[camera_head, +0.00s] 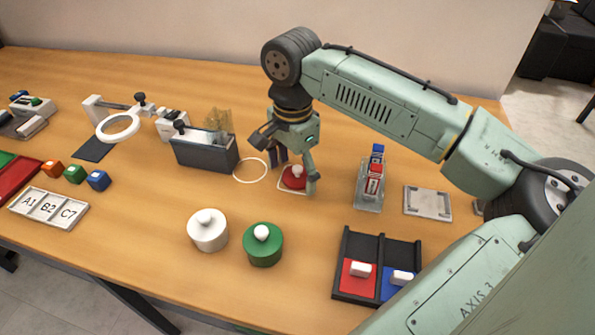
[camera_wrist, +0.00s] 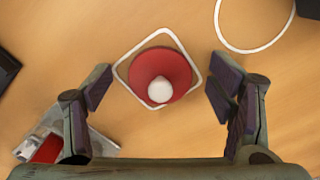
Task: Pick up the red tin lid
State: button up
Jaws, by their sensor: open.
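The red tin lid (camera_head: 291,179) is a round red disc with a white knob, lying on the table inside a white square outline (camera_head: 284,190). In the wrist view the lid (camera_wrist: 160,72) is between and slightly ahead of my two fingers, with the white knob (camera_wrist: 161,90) towards me. My gripper (camera_head: 298,170) is over the lid, pointing down, with one finger on either side of it. In the wrist view my gripper (camera_wrist: 164,92) is wide open and empty, with gaps between both fingers and the lid. I cannot tell the exact height of the fingertips.
A white tin (camera_head: 208,231) and a green tin (camera_head: 263,245) stand in front. A dark box (camera_head: 205,153) and a white ring outline (camera_head: 251,170) are left of the lid. A clear holder (camera_head: 369,190) is to its right. A black tray (camera_head: 385,247) is front right.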

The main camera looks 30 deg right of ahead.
jog(key=shift+c, duration=0.2)
jog(key=c, duration=0.9)
jog(key=shift+o, duration=0.2)
jog(key=shift+r, duration=0.1)
